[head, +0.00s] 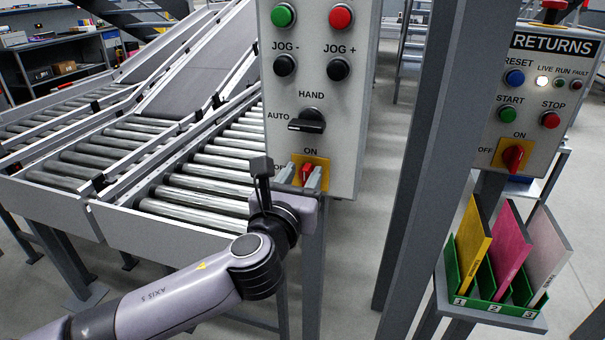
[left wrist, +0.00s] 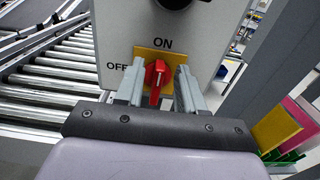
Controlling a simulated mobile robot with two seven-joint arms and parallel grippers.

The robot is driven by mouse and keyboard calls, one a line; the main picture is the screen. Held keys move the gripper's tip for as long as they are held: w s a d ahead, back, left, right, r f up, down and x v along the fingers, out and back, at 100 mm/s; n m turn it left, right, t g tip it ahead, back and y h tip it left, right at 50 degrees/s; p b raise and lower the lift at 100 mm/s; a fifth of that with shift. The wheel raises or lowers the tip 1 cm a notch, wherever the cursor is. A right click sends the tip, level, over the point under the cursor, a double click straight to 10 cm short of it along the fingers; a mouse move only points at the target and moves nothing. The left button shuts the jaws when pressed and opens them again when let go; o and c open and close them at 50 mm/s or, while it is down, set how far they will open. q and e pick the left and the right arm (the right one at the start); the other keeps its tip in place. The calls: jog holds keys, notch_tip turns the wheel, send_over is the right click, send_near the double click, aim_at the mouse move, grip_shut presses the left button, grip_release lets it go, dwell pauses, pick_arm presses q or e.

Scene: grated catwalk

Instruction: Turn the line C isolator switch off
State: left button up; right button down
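The near grey control panel (head: 318,120) carries a red isolator switch (head: 306,172) on a yellow plate at its lower end. The panel's line name is not in view. In the left wrist view the red switch (left wrist: 157,80) stands roughly upright, towards the ON mark, with OFF at its left. My left gripper (head: 300,178) is at the yellow plate. It is open, with one finger on each side of the red knob; in the left wrist view (left wrist: 158,92) gaps show between fingers and knob. My right gripper is not in view.
Above the switch are a black HAND/AUTO selector (head: 308,121), jog buttons, and green and red buttons. A RETURNS panel (head: 535,105) with its own red switch (head: 513,157) stands at the right behind a grey post (head: 425,170). Roller conveyors (head: 190,185) lie left; a green file rack (head: 470,285) is lower right.

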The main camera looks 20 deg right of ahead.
pick_arm(q)
jog(key=shift+w+d, duration=0.25)
jog(key=shift+w, duration=0.05)
grip_shut()
